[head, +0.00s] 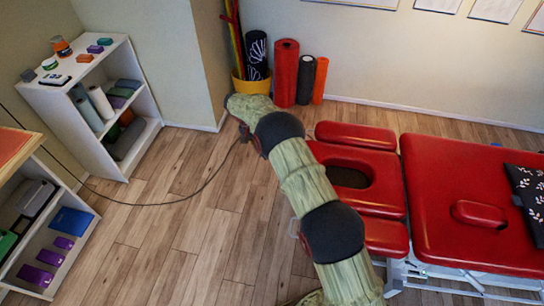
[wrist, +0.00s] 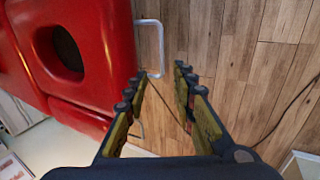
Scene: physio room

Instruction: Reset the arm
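My gripper (wrist: 159,77) shows in the wrist view with its two dark, yellow-green padded fingers apart and nothing between them. It points over the wooden floor, beside the red treatment table (wrist: 95,55), which fills the left of that view. In the head view my green-and-black arm rises from the bottom edge toward the upper left, over the floor and partly in front of the table's headrest (head: 390,190). I cannot make out the gripper's fingers in the head view.
White shelves with small items (head: 120,75) and a lower shelf unit (head: 85,222) stand at the left. Red, black and orange rolls (head: 286,75) stand by a yellow bin (head: 252,85) at the wall. A thin cable (head: 165,202) crosses the otherwise open floor.

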